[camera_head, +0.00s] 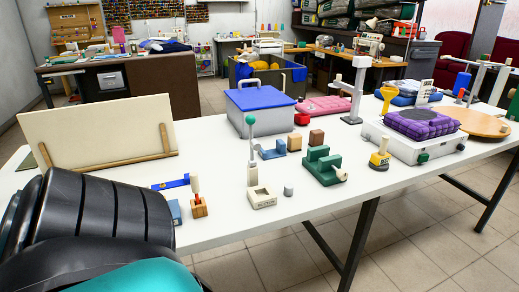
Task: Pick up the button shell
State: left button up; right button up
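I cannot clearly pick out the button shell by its look. A small grey cylinder (288,190) stands upright on the white table (345,205) near its front edge, and it may be the shell. Just left of it is a cream square tray-like block (261,197) with a grey post and a green ball on top behind it. A green machine-like block (323,166) stands to the right of the cylinder. Neither gripper shows in this view.
Black ribbed and teal rounded parts fill the lower left corner. A blue-lidded box (259,106), a grey stand (354,90), a yellow-based tool (379,160) and a white machine with a purple bundle (421,122) stand around. Bare table lies in front of the grey cylinder.

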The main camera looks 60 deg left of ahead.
aim_at(289, 188)
jog(key=u, duration=1.45)
